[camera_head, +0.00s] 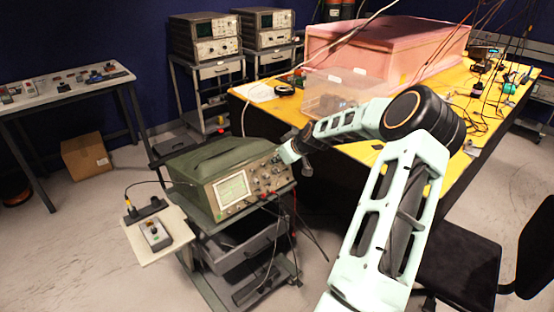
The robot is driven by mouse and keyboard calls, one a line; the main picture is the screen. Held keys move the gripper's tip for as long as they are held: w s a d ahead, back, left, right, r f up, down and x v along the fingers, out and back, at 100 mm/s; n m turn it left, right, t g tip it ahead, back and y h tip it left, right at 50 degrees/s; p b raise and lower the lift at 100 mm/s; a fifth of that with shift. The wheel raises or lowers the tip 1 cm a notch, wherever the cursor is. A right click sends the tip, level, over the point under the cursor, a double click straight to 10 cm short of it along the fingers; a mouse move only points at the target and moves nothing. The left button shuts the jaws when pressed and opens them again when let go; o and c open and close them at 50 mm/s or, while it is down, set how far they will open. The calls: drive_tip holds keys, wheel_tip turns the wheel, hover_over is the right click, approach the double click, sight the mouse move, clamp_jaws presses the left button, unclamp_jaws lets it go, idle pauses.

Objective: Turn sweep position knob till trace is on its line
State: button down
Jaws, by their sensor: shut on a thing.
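A green oscilloscope (222,167) stands on a cart, its front panel facing the lower right. Its lit screen (231,190) is on the left of the panel; the trace and its line are too small to make out. Several small knobs (262,183) are right of the screen. My gripper (284,157) is at the upper right of the panel, shut on what appears to be a knob there. The gripped knob is hidden by the gripper, so I cannot tell which knob it is.
A yellow table (440,88) with a pink foam box (385,45) and a clear bin (335,92) stands behind my arm. Cables hang from the oscilloscope's front. A side shelf (150,249) holds a small device (155,235). A black chair (465,265) stands at right.

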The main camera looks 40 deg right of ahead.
drive_tip(key=shift+d, duration=0.1)
drive_tip(key=m+y, duration=0.1)
drive_tip(key=m, duration=0.1)
drive_tip(key=m+y+b, duration=0.1)
drive_tip(key=m, duration=0.1)
drive_tip(key=shift+d+f+y, duration=0.1)
drive_tip(key=shift+d+y, duration=0.25)
drive_tip(key=shift+y, duration=0.05)
drive_tip(key=m+y, duration=0.1)
drive_tip(key=m+y+b, duration=0.1)
drive_tip(key=m+b, duration=0.1)
drive_tip(key=m, duration=0.1)
drive_tip(key=shift+d+f+t+y, duration=0.2)
drive_tip(key=shift+d+t+y, duration=0.1)
drive_tip(key=shift+y, duration=0.1)
drive_tip(key=shift+s+d+f+m+t+y+b, duration=0.15)
drive_tip(key=shift+m+t+y+b, duration=0.4)
drive_tip(key=shift+m, duration=0.9)
drive_tip(key=shift+w+a+f+m+t+y+b, duration=0.1)
drive_tip(key=shift+m+t+y+b, duration=0.45)
drive_tip(key=shift+m, duration=0.85)
drive_tip(key=shift+s+d+f+m+t+y+b, duration=0.15)
drive_tip(key=shift+m+t+y+b, duration=0.4)
drive_tip(key=shift+m, duration=0.9)
drive_tip(key=shift+a, duration=0.1)
drive_tip(key=c, duration=2)
unclamp_jaws()
